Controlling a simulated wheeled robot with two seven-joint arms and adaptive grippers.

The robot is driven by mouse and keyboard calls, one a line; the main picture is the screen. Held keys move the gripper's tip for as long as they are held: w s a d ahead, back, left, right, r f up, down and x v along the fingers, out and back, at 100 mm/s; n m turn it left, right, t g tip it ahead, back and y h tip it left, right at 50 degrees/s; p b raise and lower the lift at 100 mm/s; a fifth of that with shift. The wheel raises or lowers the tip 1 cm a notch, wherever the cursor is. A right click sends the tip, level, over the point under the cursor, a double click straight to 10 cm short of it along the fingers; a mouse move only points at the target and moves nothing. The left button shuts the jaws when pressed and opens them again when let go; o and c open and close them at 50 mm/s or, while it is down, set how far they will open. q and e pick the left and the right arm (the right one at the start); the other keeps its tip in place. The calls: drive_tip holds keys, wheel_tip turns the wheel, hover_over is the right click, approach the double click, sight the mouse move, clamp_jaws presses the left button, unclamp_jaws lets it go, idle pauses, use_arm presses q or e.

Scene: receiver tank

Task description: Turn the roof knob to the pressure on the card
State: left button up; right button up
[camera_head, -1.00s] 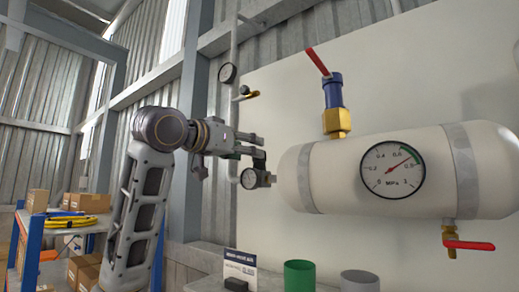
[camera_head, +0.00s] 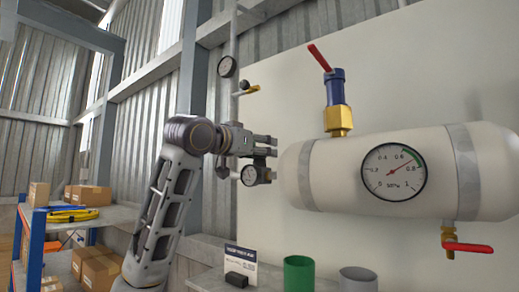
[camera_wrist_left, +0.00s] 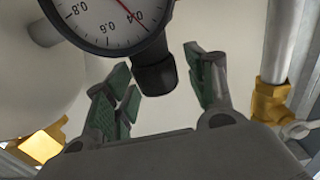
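The black knob (camera_wrist_left: 154,74) shows in the left wrist view beside the rim of a small white gauge (camera_wrist_left: 105,18). That gauge's red needle lies close to the 0.4 mark. My left gripper (camera_wrist_left: 160,76) is open, its green-padded fingers on either side of the knob with gaps visible. In the head view my left gripper (camera_head: 268,150) is just above the small gauge (camera_head: 255,176), left of the tank; its fingers hide most of the knob. The card (camera_head: 240,257) stands low in the middle; its writing is too small to read. My right gripper is not in view.
The cream tank (camera_head: 330,180) carries a large gauge (camera_head: 394,172), a red-handled top valve (camera_head: 338,105) and a lower red-handled valve (camera_head: 466,247). A green cup (camera_head: 299,275) and a grey cup (camera_head: 358,281) stand below. Shelves with boxes (camera_head: 88,195) are at left.

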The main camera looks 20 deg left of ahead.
use_arm(q)
drive_tip(key=c, duration=0.9)
drive_tip(key=shift+m+g+h, duration=0.3)
drive_tip(key=shift+m+h, duration=0.2)
drive_tip(key=shift+h, duration=0.2)
drive_tip(key=shift+m+g+h, duration=2.2)
drive_tip(key=shift+h, duration=0.7)
drive_tip(key=shift+m+g+h, duration=1.6)
drive_tip(key=shift+m+g, duration=0.5)
drive_tip(key=shift+g, duration=0.5)
drive_tip(key=shift+m+g, duration=0.4)
drive_tip(key=shift+g, duration=0.1)
drive_tip(key=o, duration=1)
drive_tip(key=shift+o, duration=0.2)
